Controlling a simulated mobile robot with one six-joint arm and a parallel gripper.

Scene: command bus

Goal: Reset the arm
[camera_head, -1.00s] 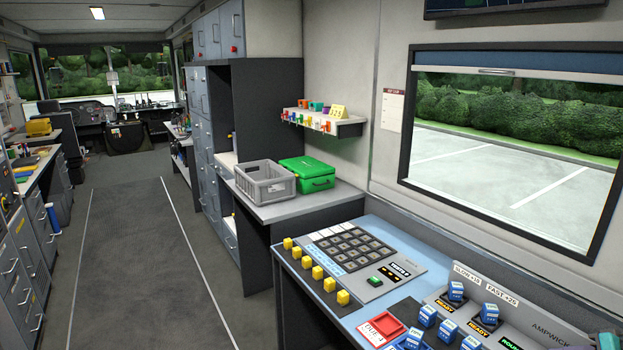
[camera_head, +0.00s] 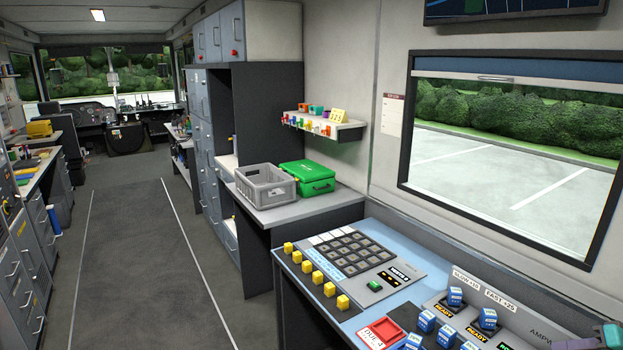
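The console carries yellow pegs (camera_head: 317,278), a keypad (camera_head: 351,246), a red tray (camera_head: 392,329) and several blue blocks (camera_head: 487,318). A grey crate (camera_head: 266,188) and green case (camera_head: 307,178) stand on a counter behind. The aisle floor (camera_head: 135,260) is clear.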

